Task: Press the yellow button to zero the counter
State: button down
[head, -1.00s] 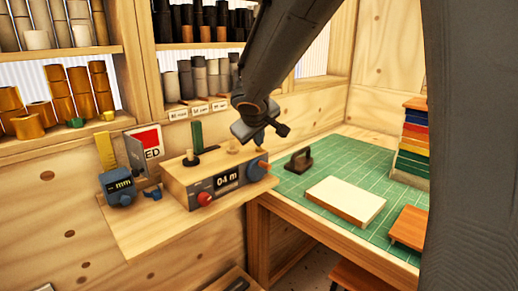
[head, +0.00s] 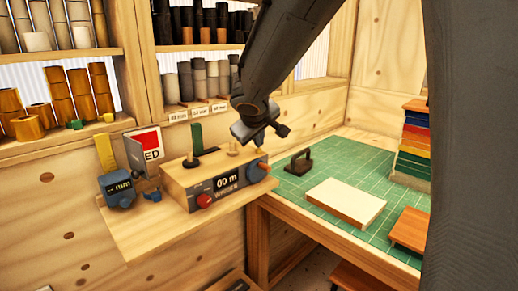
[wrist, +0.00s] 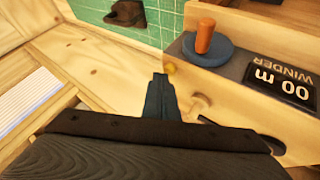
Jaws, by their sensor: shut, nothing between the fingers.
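The winder is a wooden box (head: 178,177) with a dark front panel; its counter display (head: 227,179) reads 00 m. The display also shows upside down in the wrist view (wrist: 284,81). A small yellow button (wrist: 171,68) shows beside the winder in the wrist view, right at the tip of my gripper (wrist: 160,76). I cannot tell whether they touch. In the head view my gripper (head: 258,136) is above the back right of the winder, and I cannot clearly make out the button there. My gripper is shut and empty.
The winder carries a red knob (head: 205,201), a blue dial (head: 256,171) and a dark green upright roll (head: 197,139). A blue gauge (head: 118,190) stands at left on the shelf. On the green mat (head: 345,162) are a dark handled block (head: 298,162) and a pale slab (head: 345,202).

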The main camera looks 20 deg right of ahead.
jog(key=shift+r+p, duration=0.3)
jog(key=shift+r, duration=0.3)
notch_tip(320, 180, up, 5)
jog(key=p, duration=0.4)
dwell(0.6)
